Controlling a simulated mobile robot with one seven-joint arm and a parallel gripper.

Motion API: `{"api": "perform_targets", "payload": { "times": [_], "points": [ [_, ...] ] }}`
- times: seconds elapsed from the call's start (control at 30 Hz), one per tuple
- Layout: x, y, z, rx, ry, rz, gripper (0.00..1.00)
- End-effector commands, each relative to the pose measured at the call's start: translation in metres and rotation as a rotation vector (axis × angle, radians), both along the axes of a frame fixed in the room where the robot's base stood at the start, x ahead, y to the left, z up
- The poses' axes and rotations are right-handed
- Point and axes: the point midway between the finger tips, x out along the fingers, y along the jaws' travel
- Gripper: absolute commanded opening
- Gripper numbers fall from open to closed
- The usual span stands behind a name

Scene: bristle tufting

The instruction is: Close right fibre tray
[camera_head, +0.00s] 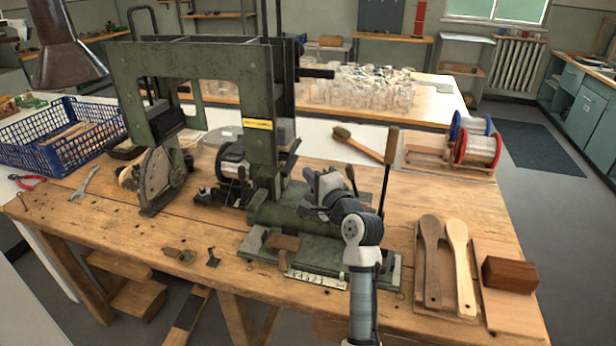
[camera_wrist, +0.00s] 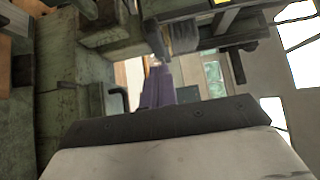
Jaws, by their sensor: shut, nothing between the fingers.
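The green tufting machine (camera_head: 258,150) stands on the wooden bench. A dark grey box-like part (camera_head: 284,131) sits at the right side of its column and may be the right fibre tray; I cannot tell whether it is open or shut. My gripper (camera_head: 312,182) is low beside the column's right side, below that part, its tips partly hidden by my own wrist.
Upright levers (camera_head: 388,165) stand just right of my gripper. A brush (camera_head: 358,144) lies behind it. Wooden paddles (camera_head: 459,260), a brown block (camera_head: 509,274) and thread spools (camera_head: 477,147) are on the right. A blue crate (camera_head: 62,140) stands at the left.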

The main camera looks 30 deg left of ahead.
Motion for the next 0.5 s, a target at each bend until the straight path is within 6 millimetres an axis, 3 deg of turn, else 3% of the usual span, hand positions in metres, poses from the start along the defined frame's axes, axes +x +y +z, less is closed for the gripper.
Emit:
{"api": "perform_targets", "payload": {
  "times": [0.07,0.3,0.5],
  "points": [
    [0.003,-0.002,0.001,0.001,0.000,-0.004,0.00],
    [-0.026,-0.057,-0.003,0.003,-0.003,-0.007,0.00],
    [-0.040,-0.083,-0.001,0.002,-0.001,-0.007,0.00]
  ]
}}
